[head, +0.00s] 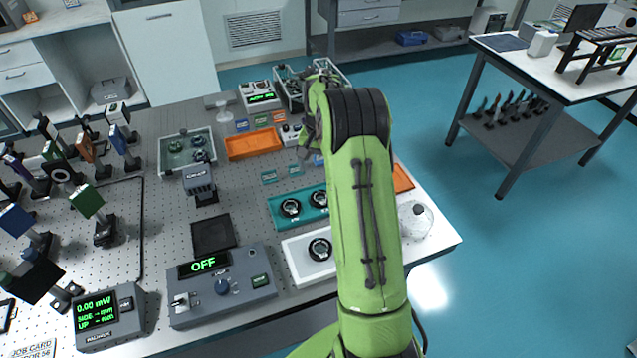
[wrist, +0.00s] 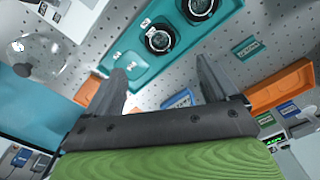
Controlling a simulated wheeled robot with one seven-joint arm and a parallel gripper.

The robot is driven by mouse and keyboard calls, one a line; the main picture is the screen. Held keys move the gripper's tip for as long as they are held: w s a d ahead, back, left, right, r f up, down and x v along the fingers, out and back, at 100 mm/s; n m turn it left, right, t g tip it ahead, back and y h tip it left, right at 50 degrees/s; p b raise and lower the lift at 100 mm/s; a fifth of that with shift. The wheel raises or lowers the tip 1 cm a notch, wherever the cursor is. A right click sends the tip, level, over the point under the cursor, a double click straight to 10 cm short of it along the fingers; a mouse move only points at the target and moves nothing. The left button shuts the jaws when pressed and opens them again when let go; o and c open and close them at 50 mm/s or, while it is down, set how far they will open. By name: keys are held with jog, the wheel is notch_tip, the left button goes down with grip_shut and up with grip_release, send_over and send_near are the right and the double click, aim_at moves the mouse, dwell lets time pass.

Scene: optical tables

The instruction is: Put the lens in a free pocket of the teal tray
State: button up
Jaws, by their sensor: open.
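The teal tray (head: 304,216) lies on the table left of my arm, and also shows in the wrist view (wrist: 138,72). Two dark-ringed lenses sit in it, one lens (wrist: 160,40) nearer my gripper and another (wrist: 201,7) beyond. An empty teal pocket (wrist: 125,58) shows beside them. Another dark-ringed lens (head: 320,248) sits in a white tray (head: 296,256) in front of the teal tray; only a corner of that tray shows in the wrist view. My gripper (wrist: 160,66) is open and empty, its fingers apart above the table near the teal tray. My arm hides part of the teal tray in the head view.
Orange bins (head: 253,144) and small labelled cards stand behind the teal tray. A clear dome (head: 415,218) stands at the right table corner. A controller reading OFF (head: 221,284) lies at the front left. Mounted optics crowd the far left.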

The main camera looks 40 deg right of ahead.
jog(key=s+a+r+n+t, duration=0.1)
jog(key=s+a+r+n, duration=0.1)
jog(key=s+a+r, duration=0.45)
jog(key=s+a+r+n+t, duration=0.1)
jog(key=s+a+r+n, duration=0.15)
jog(key=a+r, duration=0.55)
jog(key=s+a+r+n+t, duration=0.1)
jog(key=s+a+n, duration=0.1)
jog(key=s, duration=0.7)
jog(key=s+a+r+n+t, duration=0.1)
jog(key=s+a+n+t, duration=0.1)
jog(key=s+a, duration=0.3)
jog(key=s+n, duration=0.1)
jog(key=s, duration=0.3)
jog(key=shift+s+t, duration=0.15)
jog(key=shift+t, duration=0.15)
jog(key=shift+r, duration=0.1)
